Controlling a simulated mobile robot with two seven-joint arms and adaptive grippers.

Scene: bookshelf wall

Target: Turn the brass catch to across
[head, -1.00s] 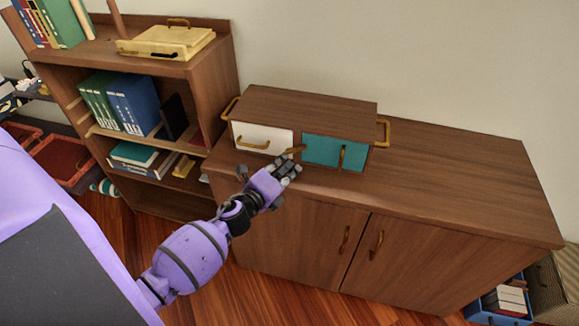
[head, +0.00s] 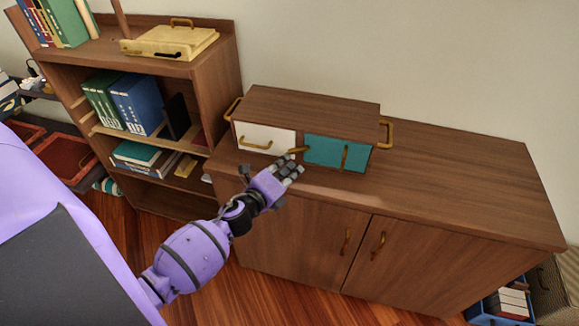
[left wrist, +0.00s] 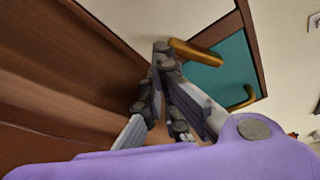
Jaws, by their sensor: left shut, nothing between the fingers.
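The brass catch (head: 299,150) is a short bar on the front of the small wooden cabinet (head: 310,107), between the white drawer (head: 262,139) and the teal drawer (head: 325,151). In the head view it lies nearly level, its right end reaching the teal front. In the left wrist view the catch (left wrist: 197,53) extends over the teal panel (left wrist: 222,68). My left gripper (head: 293,166) is shut and empty, just below and in front of the catch. Its fingertips (left wrist: 163,58) are close to one end of the catch; I cannot tell whether they touch. My right gripper is out of view.
The small cabinet stands on a wide wooden sideboard (head: 455,190) with bare top to the right. Brass handles (head: 386,134) stick out from its sides and drawers. A bookshelf (head: 215,90) with books and a yellow case (head: 170,45) stands at the left.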

